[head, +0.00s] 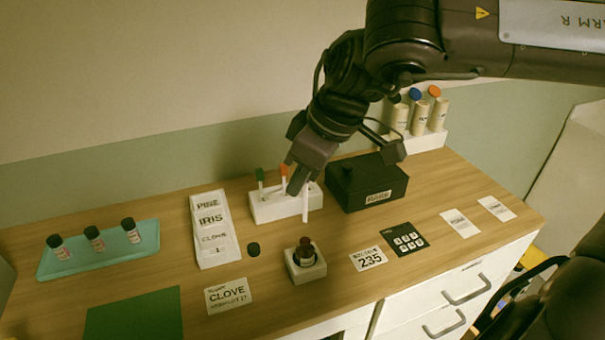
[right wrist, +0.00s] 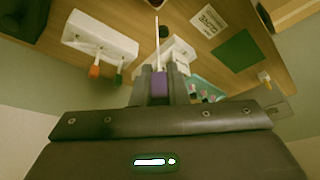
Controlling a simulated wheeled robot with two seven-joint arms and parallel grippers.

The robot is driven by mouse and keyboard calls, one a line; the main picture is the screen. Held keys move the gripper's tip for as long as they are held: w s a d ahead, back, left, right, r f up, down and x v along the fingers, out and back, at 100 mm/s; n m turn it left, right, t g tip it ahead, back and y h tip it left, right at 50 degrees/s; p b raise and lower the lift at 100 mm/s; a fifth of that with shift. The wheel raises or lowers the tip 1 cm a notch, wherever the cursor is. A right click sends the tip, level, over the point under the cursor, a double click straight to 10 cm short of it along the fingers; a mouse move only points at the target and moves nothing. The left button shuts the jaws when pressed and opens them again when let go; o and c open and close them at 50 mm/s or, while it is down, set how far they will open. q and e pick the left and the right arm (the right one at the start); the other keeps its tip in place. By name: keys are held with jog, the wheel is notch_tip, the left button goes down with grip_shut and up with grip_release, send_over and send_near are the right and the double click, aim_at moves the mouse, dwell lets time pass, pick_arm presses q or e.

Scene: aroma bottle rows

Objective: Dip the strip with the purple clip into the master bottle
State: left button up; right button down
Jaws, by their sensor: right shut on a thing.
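My right gripper (head: 298,180) is shut on the purple clip (right wrist: 159,86) of a thin white strip (right wrist: 157,45). In the head view the strip (head: 305,206) hangs down at the right end of the white strip holder (head: 270,208); I cannot tell whether it touches the holder. Strips with a green clip (head: 259,174) and an orange clip (head: 284,170) stand in that holder. A brown bottle (head: 305,246), likely the master bottle, stands in a small white block (head: 309,272) nearer the front, apart from the strip. My left gripper is not in view.
A black cap-like disc (head: 253,249) lies left of the bottle. A white label rack (head: 216,254), a teal tray (head: 85,264) with small bottles and a green mat (head: 135,315) are at left. A black box (head: 372,190) stands right of the holder. Cards lie at the right.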

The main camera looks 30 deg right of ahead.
jog(key=shift+f, duration=0.1)
jog(key=shift+f+b, duration=1.6)
jog(key=shift+f, duration=0.3)
jog(key=shift+f+b, duration=2.1)
jog(key=shift+f, duration=0.6)
dwell(0.6)
jog(key=shift+r+p, duration=3.5)
jog(key=shift+r, duration=0.8)
jog(key=shift+s, duration=0.1)
